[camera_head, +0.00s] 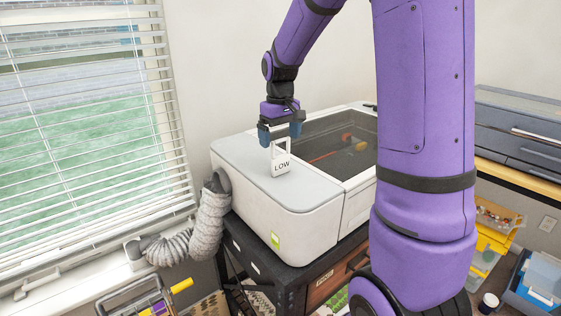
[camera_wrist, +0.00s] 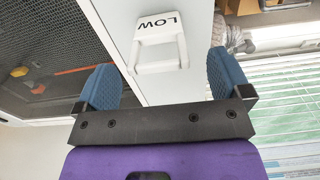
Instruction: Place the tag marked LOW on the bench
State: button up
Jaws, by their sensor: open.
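The white tag marked LOW (camera_head: 282,168) has a loop handle and is at the grey-white lid of the white machine (camera_head: 290,222) in the head view. In the wrist view the tag (camera_wrist: 161,40) shows with its handle end toward my gripper. My gripper (camera_head: 280,134) is open above the tag, its two blue fingers apart on either side of the handle. In the wrist view the fingers (camera_wrist: 160,66) show a clear gap to the tag on both sides. I cannot tell exactly how high the fingers are above the lid.
The machine has a dark window (camera_head: 340,140) and stands on a dark-framed bench (camera_head: 262,265). A ribbed grey hose (camera_head: 208,225) runs from its left side. Window blinds (camera_head: 85,120) are at left. Drawers (camera_head: 525,140) and bins (camera_head: 540,280) are at right, beyond my arm.

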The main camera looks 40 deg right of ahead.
aim_at(281, 157)
jog(key=shift+d+f, duration=0.1)
jog(key=shift+f, duration=1.75)
jog(key=c, duration=1.1)
jog(key=shift+o, duration=0.2)
jog(key=shift+r, duration=0.2)
